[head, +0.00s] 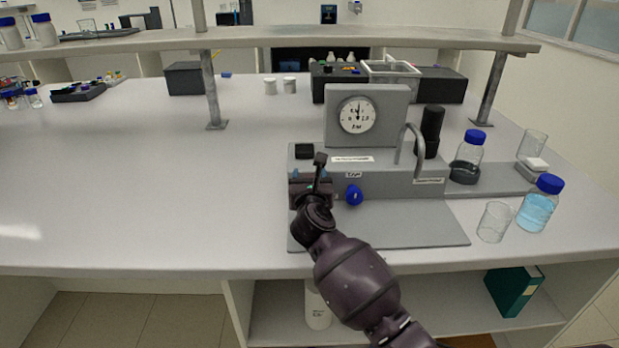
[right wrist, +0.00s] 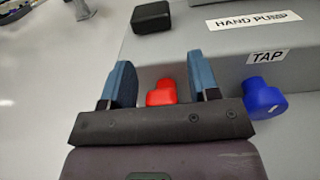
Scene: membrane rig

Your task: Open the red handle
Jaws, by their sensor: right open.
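The red handle (right wrist: 162,92) shows in the right wrist view on the front face of the grey rig (head: 390,182), left of the blue tap handle (right wrist: 263,97). It lies between the two blue fingers of my right gripper (right wrist: 160,84), which is open around it, with a gap visible on each side. The lower part of the red handle is hidden by the gripper body. In the head view my right gripper (head: 312,185) is at the rig's left front and hides the red handle. The blue handle also shows there (head: 354,195). My left gripper is not in view.
A dial gauge (head: 358,114) stands on the rig, with a black block (head: 304,151) at its left. A curved grey pipe (head: 407,140) and a black cylinder (head: 431,130) are at the right. A glass beaker (head: 494,222) and blue-capped bottle (head: 538,205) stand further right.

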